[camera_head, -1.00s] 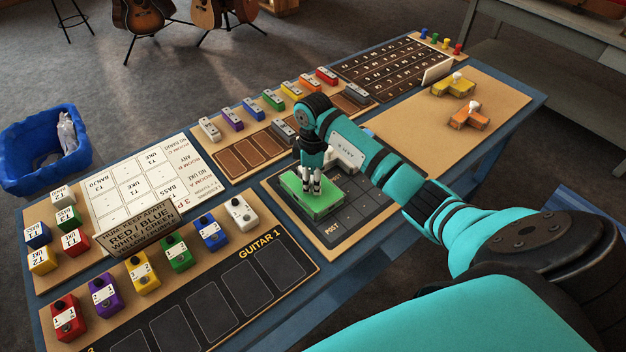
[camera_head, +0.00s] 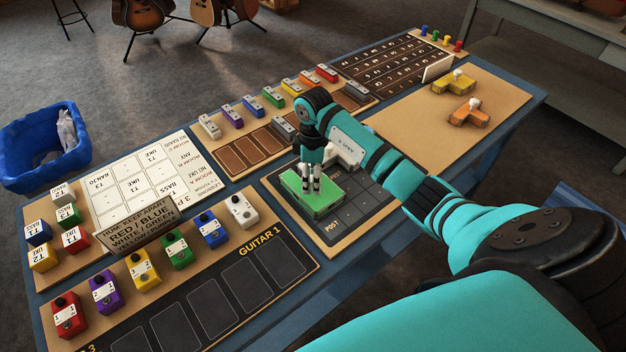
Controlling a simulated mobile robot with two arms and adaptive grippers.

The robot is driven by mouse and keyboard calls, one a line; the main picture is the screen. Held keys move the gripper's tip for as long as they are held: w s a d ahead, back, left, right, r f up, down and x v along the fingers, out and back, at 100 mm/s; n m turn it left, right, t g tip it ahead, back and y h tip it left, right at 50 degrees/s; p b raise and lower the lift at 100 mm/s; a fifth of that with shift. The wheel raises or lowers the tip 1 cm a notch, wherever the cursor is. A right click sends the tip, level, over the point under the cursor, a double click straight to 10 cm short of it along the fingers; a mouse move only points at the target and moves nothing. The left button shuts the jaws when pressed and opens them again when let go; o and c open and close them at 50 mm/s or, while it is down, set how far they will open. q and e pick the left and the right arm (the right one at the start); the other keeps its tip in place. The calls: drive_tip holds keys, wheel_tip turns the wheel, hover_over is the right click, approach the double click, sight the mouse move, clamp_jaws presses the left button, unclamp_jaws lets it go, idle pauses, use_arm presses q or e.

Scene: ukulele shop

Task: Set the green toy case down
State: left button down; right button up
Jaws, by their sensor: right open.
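The green toy case (camera_head: 312,201) rests on the dark grid board (camera_head: 352,218) marked POST, at the board's left side. My right gripper (camera_head: 311,190) points down right over the case, its fingertips at or just above the case's top. It is open; whether the fingertips touch the case I cannot tell. A white case (camera_head: 347,152) sits behind my right gripper, partly hidden by my arm. My left gripper is not in view.
Yellow (camera_head: 453,84) and orange (camera_head: 469,113) cases lie on the tan board at right. Coloured pedals (camera_head: 178,249) stand in a row in front at left. A sign (camera_head: 139,229) stands behind them. A blue bin (camera_head: 45,150) is beyond the table's left end.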

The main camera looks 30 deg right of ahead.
wheel_tip(320, 180, up, 11)
drive_tip(key=shift+w+d+b, duration=0.25)
drive_tip(key=shift+w+b, duration=0.1)
drive_tip(key=shift+f, duration=0.1)
